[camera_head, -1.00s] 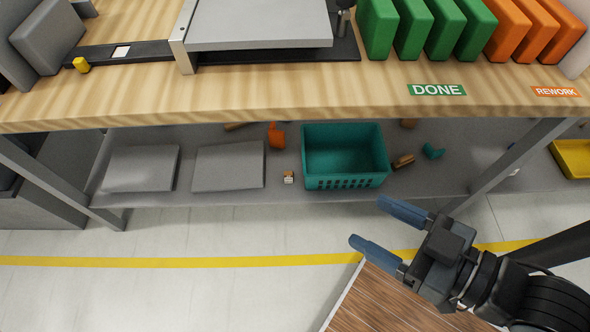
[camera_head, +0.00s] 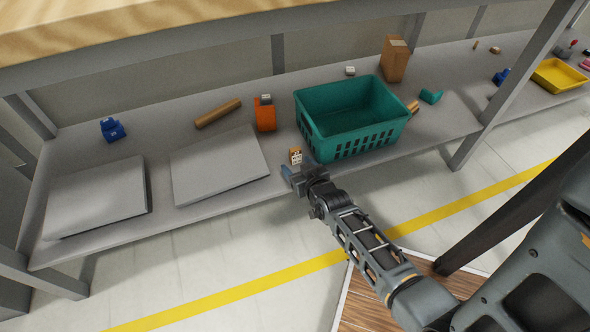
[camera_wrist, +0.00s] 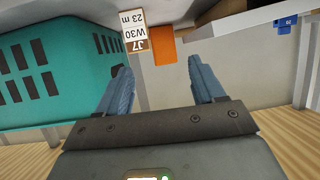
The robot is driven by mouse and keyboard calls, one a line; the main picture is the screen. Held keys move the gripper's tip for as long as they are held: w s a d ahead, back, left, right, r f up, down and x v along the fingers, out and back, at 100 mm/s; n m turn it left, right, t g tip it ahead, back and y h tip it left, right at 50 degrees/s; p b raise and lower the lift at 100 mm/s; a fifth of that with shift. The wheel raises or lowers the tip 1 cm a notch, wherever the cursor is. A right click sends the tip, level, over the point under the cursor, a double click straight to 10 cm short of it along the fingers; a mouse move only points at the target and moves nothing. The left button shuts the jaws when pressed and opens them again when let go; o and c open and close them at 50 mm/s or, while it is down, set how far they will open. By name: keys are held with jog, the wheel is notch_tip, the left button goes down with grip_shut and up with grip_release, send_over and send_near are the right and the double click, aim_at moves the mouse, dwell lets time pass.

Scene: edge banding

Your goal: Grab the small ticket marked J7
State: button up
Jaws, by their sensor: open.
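The small ticket (camera_head: 295,156) stands on the lower shelf, just left of the teal basket, white with an orange-brown band. In the wrist view the ticket (camera_wrist: 135,29) appears upside down and reads J7, W30, 23 m. My gripper (camera_head: 294,174) is at the shelf's front edge, just in front of the ticket. In the wrist view my gripper (camera_wrist: 161,65) is open, with its two blue fingers apart and nothing between them. The ticket is beyond the fingertips, nearer the left finger in that picture. No contact is visible.
The teal basket (camera_head: 352,118) stands close to the ticket and fills the left of the wrist view. An orange block (camera_head: 265,115) is behind it to the left. Grey panels (camera_head: 218,165) lie further left. The wooden worktop (camera_head: 150,25) overhangs the shelf.

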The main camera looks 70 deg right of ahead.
aim_at(297, 155)
jog(key=shift+m+g+h, duration=0.3)
jog(key=shift+m, duration=0.1)
jog(key=d+f, duration=0.1)
jog(key=d, duration=0.1)
jog(key=w+d+f+b, duration=0.1)
jog(key=d+f, duration=0.1)
jog(key=w+d+f+b, duration=0.1)
jog(key=d, duration=0.1)
jog(key=shift+d+f, duration=0.2)
jog(key=shift+d, duration=0.15)
jog(key=b+x, duration=0.2)
jog(key=x, duration=0.3)
jog(key=shift+b, duration=0.35)
jog(key=c, duration=1)
